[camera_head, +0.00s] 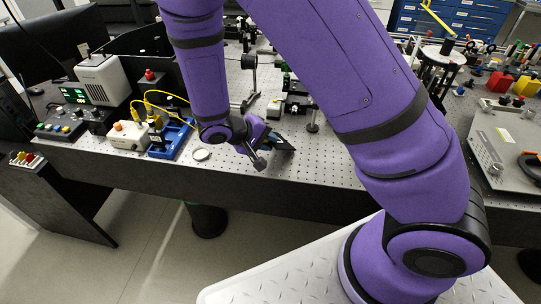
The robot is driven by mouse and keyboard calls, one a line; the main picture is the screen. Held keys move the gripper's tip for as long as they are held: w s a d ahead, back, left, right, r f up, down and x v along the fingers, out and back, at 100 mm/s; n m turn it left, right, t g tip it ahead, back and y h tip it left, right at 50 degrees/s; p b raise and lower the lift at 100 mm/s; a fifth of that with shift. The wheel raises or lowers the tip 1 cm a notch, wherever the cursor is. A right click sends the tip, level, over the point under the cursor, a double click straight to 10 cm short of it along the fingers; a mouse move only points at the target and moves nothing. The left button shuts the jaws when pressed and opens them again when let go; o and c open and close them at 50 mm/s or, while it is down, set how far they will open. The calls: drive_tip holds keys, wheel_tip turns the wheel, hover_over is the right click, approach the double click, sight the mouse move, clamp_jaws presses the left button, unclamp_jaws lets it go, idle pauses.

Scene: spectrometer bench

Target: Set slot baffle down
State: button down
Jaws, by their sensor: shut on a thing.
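My gripper (272,143) is low over the near part of the perforated optical bench (328,165), close to its front edge. It points to the right and is shut on a small dark piece, which seems to be the slot baffle (284,144). The fingers and the piece are both dark and small, so their outlines blend. I cannot tell whether the piece touches the bench top.
A round white disc (201,154) lies left of my gripper. A blue tray (171,139) with yellow cables is farther left. Post-mounted optics (250,65) stand behind. A grey metal case (505,145) is at the right. Bare bench shows around my gripper.

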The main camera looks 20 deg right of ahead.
drive_tip(key=c, duration=1.2)
unclamp_jaws()
drive_tip(key=v, duration=0.8)
drive_tip(key=shift+a, duration=0.1)
drive_tip(key=r, duration=0.2)
drive_tip(key=a+r, duration=0.1)
drive_tip(key=r, duration=0.2)
drive_tip(key=a+r, duration=0.1)
drive_tip(key=r, duration=0.2)
drive_tip(key=shift+s+a, duration=0.1)
drive_tip(key=shift+s, duration=0.05)
